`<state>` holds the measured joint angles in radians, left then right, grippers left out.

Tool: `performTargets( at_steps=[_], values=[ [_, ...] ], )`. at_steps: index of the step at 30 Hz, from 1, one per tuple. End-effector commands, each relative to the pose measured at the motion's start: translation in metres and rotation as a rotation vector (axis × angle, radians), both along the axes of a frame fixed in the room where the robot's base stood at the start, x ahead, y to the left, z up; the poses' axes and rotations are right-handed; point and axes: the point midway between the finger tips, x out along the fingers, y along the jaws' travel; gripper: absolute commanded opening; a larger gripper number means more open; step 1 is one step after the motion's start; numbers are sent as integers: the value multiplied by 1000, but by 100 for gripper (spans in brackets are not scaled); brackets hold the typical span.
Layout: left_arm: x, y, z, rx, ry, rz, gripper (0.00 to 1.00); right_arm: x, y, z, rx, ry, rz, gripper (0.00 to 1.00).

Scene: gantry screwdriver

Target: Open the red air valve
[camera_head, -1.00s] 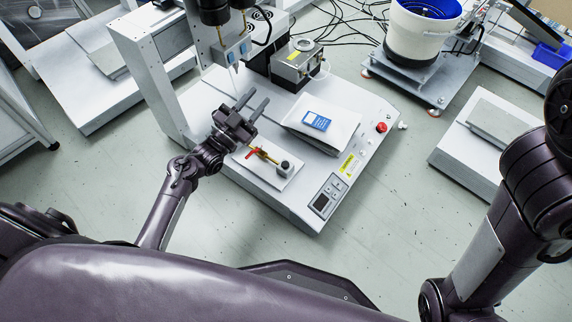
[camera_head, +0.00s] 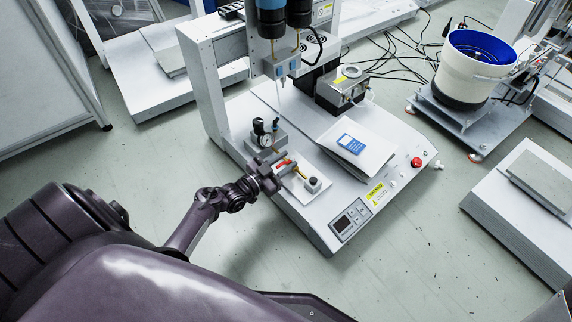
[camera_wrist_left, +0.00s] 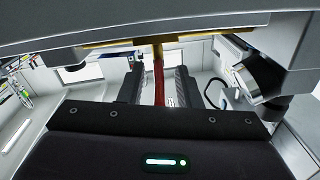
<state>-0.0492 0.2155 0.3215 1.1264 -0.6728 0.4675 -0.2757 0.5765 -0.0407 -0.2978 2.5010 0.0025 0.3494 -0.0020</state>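The red valve handle (camera_head: 284,163) is on a brass pipe (camera_head: 300,174) mounted on a white plate at the machine's near left side. In the left wrist view the red handle (camera_wrist_left: 158,82) points towards me, crosswise to the brass pipe (camera_wrist_left: 118,43). My left gripper (camera_head: 280,165) is at the valve. Its two dark fingers (camera_wrist_left: 157,86) stand on either side of the handle with a visible gap, so it looks open around the handle. The handle's base is partly hidden. My right gripper is out of view.
A dark knob (camera_head: 313,184) is at the pipe's right end. The screwdriver head (camera_head: 283,70) hangs above. A white tray with a blue label (camera_head: 350,144) and a red button (camera_head: 416,162) are to the right.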

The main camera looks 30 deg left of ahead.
Motion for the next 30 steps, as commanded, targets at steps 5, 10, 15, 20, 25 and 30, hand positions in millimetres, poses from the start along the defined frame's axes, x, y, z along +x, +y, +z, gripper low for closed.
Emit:
performTargets(
  at_steps=[5, 10, 15, 20, 25, 30],
  values=[
    [5, -2, 0, 0, 0, 0, 31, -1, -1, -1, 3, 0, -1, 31],
    [5, -2, 1, 0, 0, 0, 31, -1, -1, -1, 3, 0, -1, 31],
    [5, -2, 1, 0, 0, 0, 8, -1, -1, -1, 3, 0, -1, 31],
    [5, -1, 1, 0, 0, 1, 0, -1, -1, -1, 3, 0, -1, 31],
    [5, -1, 2, 0, 0, 12, 0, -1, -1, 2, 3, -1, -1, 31],
    [5, -3, 4, 0, 0, 66, 0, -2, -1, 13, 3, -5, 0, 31]
  ],
)
